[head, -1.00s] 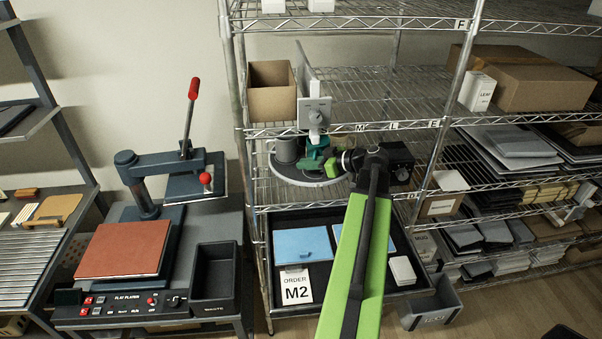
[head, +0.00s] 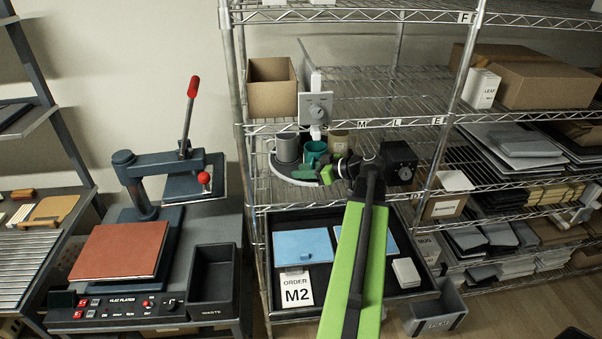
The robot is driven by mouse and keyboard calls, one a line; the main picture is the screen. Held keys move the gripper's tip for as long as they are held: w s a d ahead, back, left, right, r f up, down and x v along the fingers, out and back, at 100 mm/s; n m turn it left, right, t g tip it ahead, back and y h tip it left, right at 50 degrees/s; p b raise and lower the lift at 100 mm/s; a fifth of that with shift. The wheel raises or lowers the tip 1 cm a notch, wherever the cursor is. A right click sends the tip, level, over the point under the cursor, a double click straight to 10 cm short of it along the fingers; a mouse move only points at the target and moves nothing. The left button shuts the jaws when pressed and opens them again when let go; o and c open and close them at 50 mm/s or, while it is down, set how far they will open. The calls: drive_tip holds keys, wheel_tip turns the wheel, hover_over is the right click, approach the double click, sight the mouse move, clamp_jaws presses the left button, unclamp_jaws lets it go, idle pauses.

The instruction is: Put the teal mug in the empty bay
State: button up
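The teal mug (head: 313,152) stands on a round grey tray (head: 284,174) on the middle wire shelf. A grey mug (head: 286,148) stands just left of it. My gripper (head: 325,172), with green fingers, is low in front of and slightly right of the teal mug. It overlaps the tray in the picture. I cannot tell whether it touches the mug or how far apart its fingers are. A dark green piece (head: 302,174) shows below the mug; what it belongs to is unclear. I cannot make out which part of the tray is the empty bay.
A white dial panel (head: 316,107) hangs at the shelf edge above the mugs. A tan jar (head: 338,141) is behind my gripper. A black box (head: 399,163) shows beside my wrist. Below is a black tray (head: 330,303) with blue sheets. A press (head: 150,210) stands left.

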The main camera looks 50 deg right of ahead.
drive_tip(key=shift+r+p, duration=0.3)
drive_tip(key=p+v, duration=0.4)
drive_tip(key=v, duration=0.8)
drive_tip(key=shift+f, duration=0.1)
